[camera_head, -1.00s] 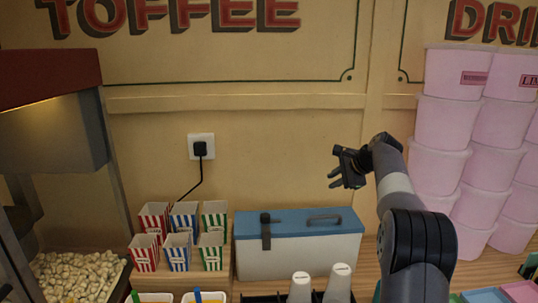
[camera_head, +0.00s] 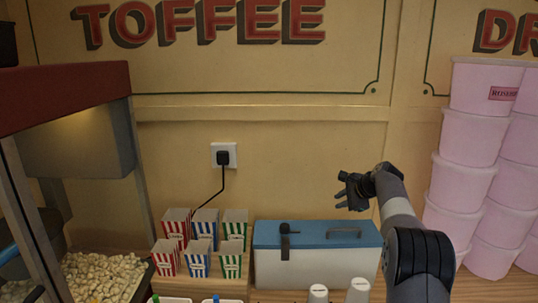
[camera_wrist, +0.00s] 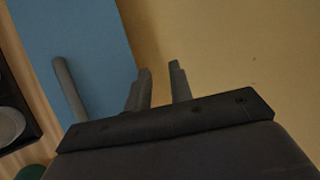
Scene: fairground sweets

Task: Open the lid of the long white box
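The long white box (camera_head: 300,268) stands on the wooden counter against the wall, with its blue lid (camera_head: 268,234) shut. A dark grey bar handle (camera_head: 344,233) lies along the right part of the lid, and a dark latch (camera_head: 285,240) hangs over the front edge at the left. My gripper (camera_head: 345,192) is above the right end of the box, apart from it. In the wrist view my gripper (camera_wrist: 162,80) has its two fingers apart with nothing between them. The blue lid (camera_wrist: 80,45) and its handle (camera_wrist: 70,88) show there to the left of the fingers.
Striped popcorn cartons (camera_head: 197,257) stand left of the box, beside a popcorn machine (camera_head: 65,95). Pale cups (camera_head: 318,293) stand in front of the box. Pink tubs (camera_head: 463,180) are stacked at the right. A plug with a cable (camera_head: 223,157) is on the wall.

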